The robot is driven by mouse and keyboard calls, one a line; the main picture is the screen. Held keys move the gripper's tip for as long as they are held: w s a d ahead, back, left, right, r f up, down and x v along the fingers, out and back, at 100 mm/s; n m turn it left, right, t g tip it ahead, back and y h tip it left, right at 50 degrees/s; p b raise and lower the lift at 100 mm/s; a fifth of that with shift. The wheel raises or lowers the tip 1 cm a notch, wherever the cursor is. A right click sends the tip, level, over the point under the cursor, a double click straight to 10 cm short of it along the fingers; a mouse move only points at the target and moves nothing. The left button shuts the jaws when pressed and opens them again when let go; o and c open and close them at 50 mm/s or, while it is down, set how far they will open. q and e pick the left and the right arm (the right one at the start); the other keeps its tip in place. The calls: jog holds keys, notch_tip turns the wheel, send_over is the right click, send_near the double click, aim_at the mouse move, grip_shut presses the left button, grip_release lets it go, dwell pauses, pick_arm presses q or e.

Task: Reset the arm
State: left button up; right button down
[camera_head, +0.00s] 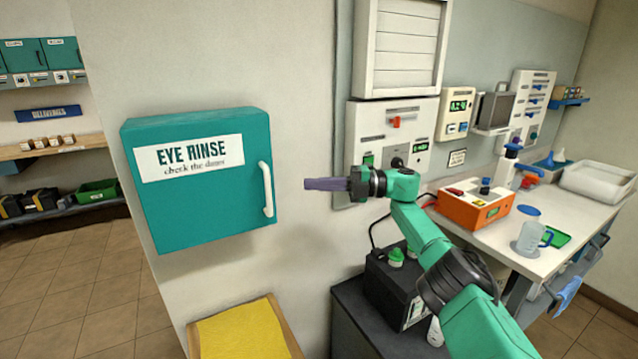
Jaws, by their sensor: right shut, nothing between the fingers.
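My right arm comes in from the lower right, and its gripper (312,184) points left toward the eye rinse cabinet. The fingers are shut with nothing seen between them. The gripper is a short way right of the white door handle (266,189), apart from it. The teal eye rinse cabinet (200,215) hangs on the pale wall with its door closed. My left gripper is not in view.
A black battery (385,285) stands on a dark stand below my right arm. An orange device (470,208) and a clear jug (530,238) are on the white bench at right. A yellow-topped box (240,335) stands below the cabinet. Wall panels (385,130) are behind my arm.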

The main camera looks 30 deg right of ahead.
jog(key=shift+w+d, duration=0.35)
